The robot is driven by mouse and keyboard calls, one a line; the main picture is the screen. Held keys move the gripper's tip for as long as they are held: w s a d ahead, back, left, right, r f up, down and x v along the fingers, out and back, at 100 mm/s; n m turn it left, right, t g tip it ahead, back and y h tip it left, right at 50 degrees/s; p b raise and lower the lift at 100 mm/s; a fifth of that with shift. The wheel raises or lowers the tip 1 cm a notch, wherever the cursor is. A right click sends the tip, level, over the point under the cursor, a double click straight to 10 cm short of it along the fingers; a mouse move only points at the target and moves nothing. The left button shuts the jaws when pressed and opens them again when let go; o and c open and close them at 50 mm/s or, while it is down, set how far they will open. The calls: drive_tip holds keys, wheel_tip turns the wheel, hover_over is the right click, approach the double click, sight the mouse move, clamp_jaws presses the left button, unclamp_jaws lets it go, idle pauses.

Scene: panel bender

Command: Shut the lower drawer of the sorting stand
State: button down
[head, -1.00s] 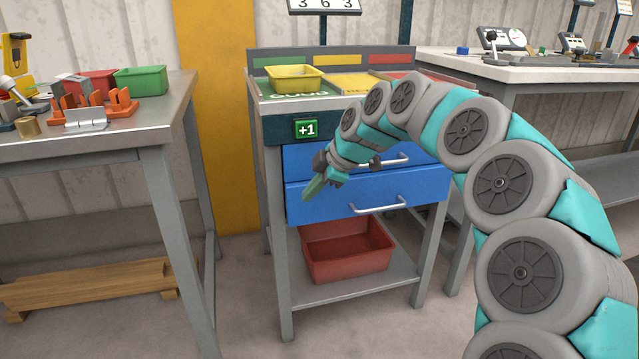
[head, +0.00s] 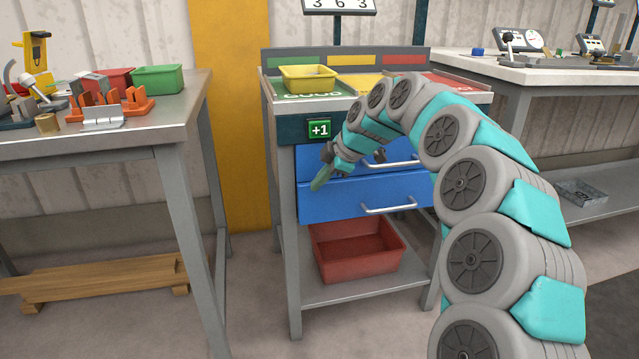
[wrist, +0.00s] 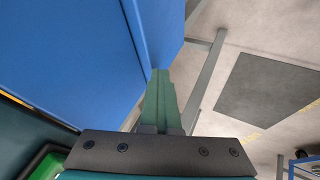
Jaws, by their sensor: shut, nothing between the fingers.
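The sorting stand has two blue drawers. The lower drawer (head: 348,197) has a silver handle (head: 388,205), and its front stands out from the frame in the head view. The upper drawer (head: 312,160) is just above it, partly hidden by my arm. My gripper (head: 319,182) is shut and empty, at the left part of the lower drawer's front. In the wrist view the green fingers (wrist: 160,95) reach to the edge of a blue drawer surface (wrist: 75,60). I cannot tell whether they touch it.
A red bin (head: 355,252) sits on the stand's lower shelf. A yellow tray (head: 308,78) is on top of the stand. A green +1 button (head: 319,130) is at the upper left front. A workbench (head: 170,120) stands left, with floor between.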

drive_tip(key=shift+w+a+r, duration=0.1)
drive_tip(key=shift+w+a, duration=0.2)
drive_tip(key=shift+w, duration=0.55)
